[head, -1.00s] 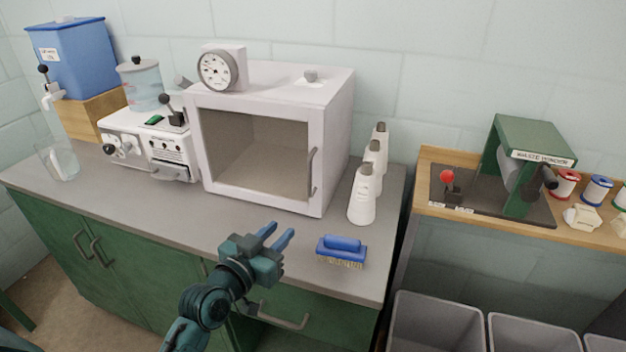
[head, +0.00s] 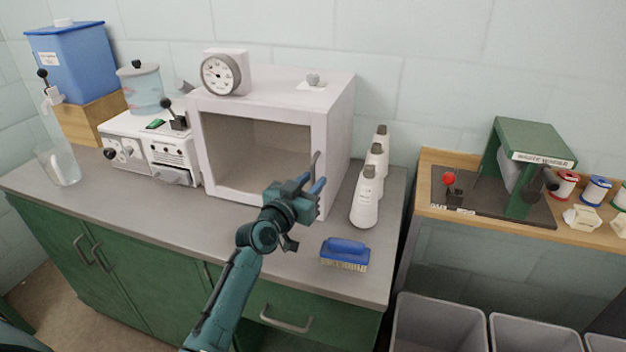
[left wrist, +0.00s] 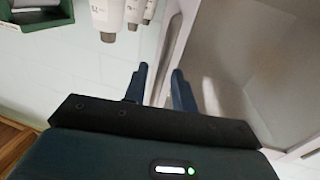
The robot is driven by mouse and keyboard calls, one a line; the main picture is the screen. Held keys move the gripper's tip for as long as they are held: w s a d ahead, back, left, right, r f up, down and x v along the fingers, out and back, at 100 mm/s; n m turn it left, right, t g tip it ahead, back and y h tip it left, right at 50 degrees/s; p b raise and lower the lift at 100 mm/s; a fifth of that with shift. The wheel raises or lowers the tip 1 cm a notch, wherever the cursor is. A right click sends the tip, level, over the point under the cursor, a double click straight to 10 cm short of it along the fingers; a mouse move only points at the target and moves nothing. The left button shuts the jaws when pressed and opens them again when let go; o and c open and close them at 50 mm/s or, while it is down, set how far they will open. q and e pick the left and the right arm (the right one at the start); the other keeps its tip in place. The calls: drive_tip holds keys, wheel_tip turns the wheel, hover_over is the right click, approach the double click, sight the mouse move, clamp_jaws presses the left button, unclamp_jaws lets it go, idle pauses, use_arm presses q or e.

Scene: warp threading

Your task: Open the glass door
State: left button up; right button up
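The white cabinet (head: 339,112) stands on the counter with its framed glass door (head: 257,153) facing me; the door looks flush with the front, so it appears shut. A grey upright handle (head: 316,165) is on the door's right side. My left gripper (head: 317,186) is at the handle's lower part, its blue fingers hiding some of it. In the left wrist view the two fingers (left wrist: 160,85) are apart, pointing along the door's edge area; I cannot tell whether the handle lies between them or touches them. My right gripper is not in view.
White bottles (head: 367,195) stand just right of the cabinet. A blue brush (head: 345,252) lies on the counter (head: 213,226) in front of them. A gauge (head: 222,74) sits on the cabinet, a glass cup (head: 63,167) at far left. The counter before the door is mostly clear.

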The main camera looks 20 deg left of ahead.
use_arm(q)
drive_tip(key=shift+w+d, duration=0.15)
drive_tip(key=shift+w, duration=0.45)
drive_tip(key=shift+c, duration=0.6)
clamp_jaws()
